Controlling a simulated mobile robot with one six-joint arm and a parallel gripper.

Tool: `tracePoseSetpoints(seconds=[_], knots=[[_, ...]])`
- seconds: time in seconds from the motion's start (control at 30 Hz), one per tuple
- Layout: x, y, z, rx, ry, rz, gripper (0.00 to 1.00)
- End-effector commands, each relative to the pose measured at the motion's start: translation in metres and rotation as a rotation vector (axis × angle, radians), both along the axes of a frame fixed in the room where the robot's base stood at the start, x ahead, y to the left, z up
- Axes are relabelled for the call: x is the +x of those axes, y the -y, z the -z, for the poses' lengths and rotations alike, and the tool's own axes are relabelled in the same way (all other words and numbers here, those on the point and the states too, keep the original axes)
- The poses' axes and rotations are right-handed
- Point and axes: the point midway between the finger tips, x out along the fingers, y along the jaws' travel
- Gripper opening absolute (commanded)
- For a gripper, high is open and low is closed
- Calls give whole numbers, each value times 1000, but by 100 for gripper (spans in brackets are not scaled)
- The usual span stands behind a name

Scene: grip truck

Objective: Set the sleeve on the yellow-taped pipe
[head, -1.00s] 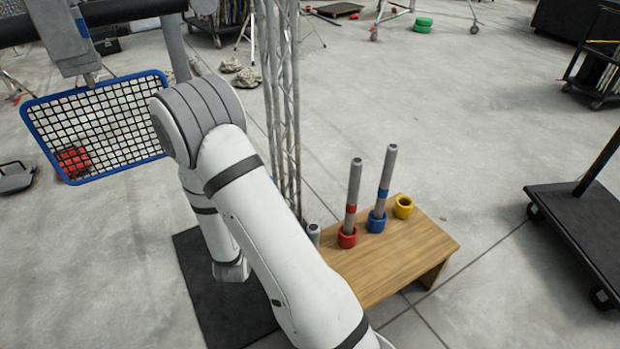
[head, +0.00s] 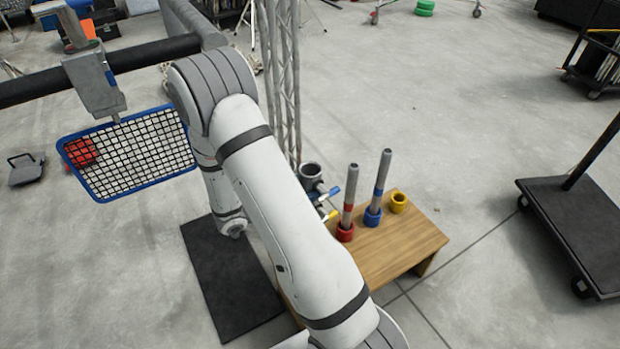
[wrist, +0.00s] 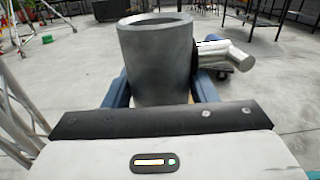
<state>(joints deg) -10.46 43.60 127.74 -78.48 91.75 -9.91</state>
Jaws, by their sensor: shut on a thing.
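My gripper (head: 330,194) is shut on a grey sleeve (head: 311,170), a hollow upright cylinder, left of the standing pipes. In the wrist view the sleeve (wrist: 158,60) sits between the blue fingers of my gripper (wrist: 161,92), with a grey side handle to its right. A red-taped pipe (head: 350,185) stands in a red cup and a blue-taped pipe (head: 382,172) in a blue cup. A yellow cup (head: 399,201) to their right shows an open top with no pipe standing out of it.
The cups stand on a wooden bench (head: 415,243), partly hidden by my arm. A lattice truss (head: 285,90) rises behind my gripper. A blue-framed grid (head: 128,155) hangs at left. A black cart (head: 575,225) stands at right, with clear floor between.

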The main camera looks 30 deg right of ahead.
Motion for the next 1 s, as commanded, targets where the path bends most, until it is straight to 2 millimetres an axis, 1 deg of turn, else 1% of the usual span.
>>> tracePoseSetpoints(seconds=[0.03, 0.1, 0.2, 0.33, 0.57, 0.8, 1.0], knots=[[-6, 1, -8, -2, 0, 40, 10], [-12, 1, -10, -2, -1, 86, 10], [-18, 0, -11, -2, -2, 123, 10], [-20, 0, -7, -1, -3, 139, 10], [-20, 0, 6, -2, -3, 137, 10], [-20, 0, 26, -2, -3, 137, 10], [-20, 0, 35, -2, -3, 136, 10]])
